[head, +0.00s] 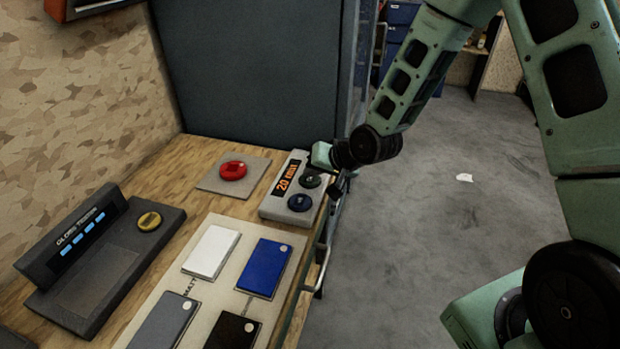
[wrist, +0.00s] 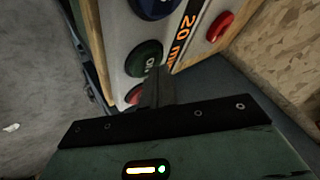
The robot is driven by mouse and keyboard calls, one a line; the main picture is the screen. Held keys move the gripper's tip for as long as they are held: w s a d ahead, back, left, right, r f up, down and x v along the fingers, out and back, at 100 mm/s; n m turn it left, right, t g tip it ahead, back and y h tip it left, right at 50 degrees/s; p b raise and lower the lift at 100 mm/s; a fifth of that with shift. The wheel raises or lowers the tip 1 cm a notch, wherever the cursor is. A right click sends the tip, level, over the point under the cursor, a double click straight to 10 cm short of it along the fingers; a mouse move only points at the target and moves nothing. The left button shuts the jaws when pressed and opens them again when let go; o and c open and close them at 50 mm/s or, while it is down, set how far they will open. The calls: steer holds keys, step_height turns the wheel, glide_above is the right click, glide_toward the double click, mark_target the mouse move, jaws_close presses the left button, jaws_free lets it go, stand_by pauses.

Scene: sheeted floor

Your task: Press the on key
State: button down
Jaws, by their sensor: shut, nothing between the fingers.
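The on key is a round dark green button marked ON. It shows in the wrist view (wrist: 145,58) and in the head view (head: 311,181), on a light grey control box (head: 268,208) at the bench's right edge. My gripper (head: 311,169) is shut and empty at the far end of the box. In the wrist view its closed fingers (wrist: 156,88) point at the box face beside the green key, between it and a red button (wrist: 134,94). They cover the key's lower edge in that view. I cannot tell whether they touch the box.
A dark blue button (head: 300,203) and an orange-lettered display (head: 286,176) share the box. A red button on a plate (head: 233,170) stands to the left. Coloured panels and a dark console (head: 85,262) lie nearer. A dark cabinet (head: 250,70) stands behind. Floor is open right.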

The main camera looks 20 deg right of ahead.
mark_target(313, 180)
steer(key=shift+f, duration=0.35)
steer(key=shift+r, duration=0.1)
stand_by(0.4)
steer(key=shift+r+p, duration=0.45)
steer(key=shift+r, duration=0.25)
step_height(313, 180, up, 5)
steer(key=p, duration=0.4)
steer(key=shift+r, duration=0.1)
stand_by(0.6)
